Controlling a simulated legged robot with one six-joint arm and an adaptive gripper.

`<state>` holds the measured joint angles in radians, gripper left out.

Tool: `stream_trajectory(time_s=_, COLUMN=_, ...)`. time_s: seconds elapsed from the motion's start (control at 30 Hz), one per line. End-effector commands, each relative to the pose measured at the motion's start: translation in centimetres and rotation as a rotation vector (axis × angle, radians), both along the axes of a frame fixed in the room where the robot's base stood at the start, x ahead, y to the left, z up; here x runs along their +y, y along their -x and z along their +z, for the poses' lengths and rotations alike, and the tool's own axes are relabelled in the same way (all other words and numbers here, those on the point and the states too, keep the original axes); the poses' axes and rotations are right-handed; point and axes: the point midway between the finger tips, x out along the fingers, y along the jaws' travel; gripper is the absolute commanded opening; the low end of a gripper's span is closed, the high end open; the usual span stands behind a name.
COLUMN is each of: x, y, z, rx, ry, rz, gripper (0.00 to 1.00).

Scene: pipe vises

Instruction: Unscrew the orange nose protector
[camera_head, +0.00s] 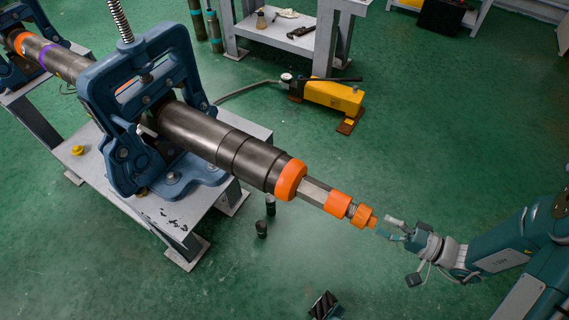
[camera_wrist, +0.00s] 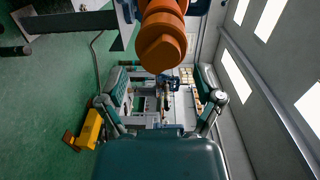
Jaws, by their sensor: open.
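The orange nose protector (camera_head: 364,217) is the stepped cap at the right end of the pipe assembly (camera_head: 240,158), which sits clamped in a blue vise (camera_head: 152,110). My gripper (camera_head: 388,229) is just to the right of the protector, open, with its fingers pointing toward it. In the wrist view the protector (camera_wrist: 162,45) fills the top centre, beyond and above the two spread fingers of my gripper (camera_wrist: 160,98). Nothing is between the fingers in that view. I cannot tell the exact gap between fingertips and protector.
A yellow hydraulic pump (camera_head: 334,96) stands on the green floor behind. A grey bench (camera_head: 292,38) with tools is at the back. The floor at the lower centre and far right is mostly open.

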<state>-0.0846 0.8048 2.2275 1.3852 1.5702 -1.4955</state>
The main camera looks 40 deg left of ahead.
Motion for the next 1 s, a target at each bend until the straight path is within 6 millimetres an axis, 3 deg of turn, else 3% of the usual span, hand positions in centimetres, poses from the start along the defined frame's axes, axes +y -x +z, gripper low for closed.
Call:
stream_trajectory(time_s=0.2, x=0.01, y=0.00, z=-0.04, rx=0.096, ry=0.022, rz=0.000, gripper=0.84)
stream_trajectory(time_s=0.5, x=0.00, y=0.03, z=-0.16, rx=0.409, ry=0.097, rz=0.000, gripper=0.84)
stream_trajectory(time_s=0.73, x=0.00, y=0.03, z=-0.19, rx=0.522, ry=0.125, rz=-0.001, gripper=0.84)
stream_trajectory(time_s=1.0, x=-0.03, y=0.08, z=-0.27, rx=0.810, ry=0.195, rz=-0.001, gripper=0.84)
